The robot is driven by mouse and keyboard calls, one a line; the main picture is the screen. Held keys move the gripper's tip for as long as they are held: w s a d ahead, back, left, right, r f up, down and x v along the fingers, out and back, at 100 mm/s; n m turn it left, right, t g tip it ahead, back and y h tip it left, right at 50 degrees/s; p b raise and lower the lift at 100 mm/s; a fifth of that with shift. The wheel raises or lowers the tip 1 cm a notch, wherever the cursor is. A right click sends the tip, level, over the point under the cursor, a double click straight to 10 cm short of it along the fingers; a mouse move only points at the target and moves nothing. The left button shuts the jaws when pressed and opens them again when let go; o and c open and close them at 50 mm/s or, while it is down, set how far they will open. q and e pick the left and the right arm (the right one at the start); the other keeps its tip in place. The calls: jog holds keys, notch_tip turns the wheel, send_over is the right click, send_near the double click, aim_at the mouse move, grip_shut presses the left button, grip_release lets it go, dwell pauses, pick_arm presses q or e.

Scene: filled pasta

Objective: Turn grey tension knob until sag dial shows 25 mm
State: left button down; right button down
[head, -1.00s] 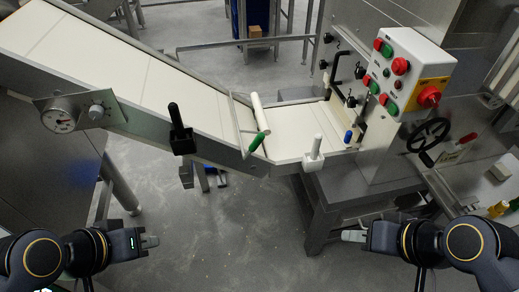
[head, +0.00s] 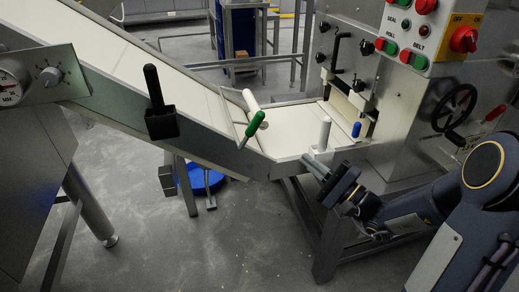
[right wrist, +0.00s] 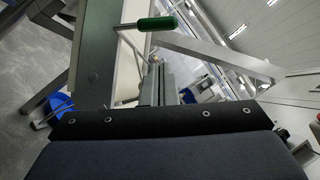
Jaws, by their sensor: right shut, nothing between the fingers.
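The grey tension knob (head: 50,76) sits on a metal plate at the left side of the conveyor frame in the head view, with small marks around it. The sag dial (head: 8,90) is beside it, cut by the left picture edge; its reading cannot be told. My right gripper (head: 310,162) is shut and empty in front of the conveyor's lower end, near the white-handled post, far right of the knob. Its closed fingers (right wrist: 160,85) also show in the right wrist view. My left gripper is out of view.
The sloping conveyor belt (head: 135,52) spans the middle. A black-handled holder (head: 161,122), a green handle (head: 251,128) and a white handle (head: 321,135) stick up along its front edge. The control box (head: 425,30) is at upper right. Floor in front is free.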

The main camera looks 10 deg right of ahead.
jog(key=shift+w+d+f+m+t+h, duration=0.4)
jog(key=shift+w+d+f+t+h, duration=0.05)
jog(key=shift+d+f+t+h, duration=0.1)
jog(key=shift+w+a, duration=0.1)
jog(key=s+a+r+x, duration=0.1)
jog(key=a+x, duration=0.1)
jog(key=x, duration=1)
jog(key=shift+a, duration=0.25)
jog(key=shift+s+r, duration=0.1)
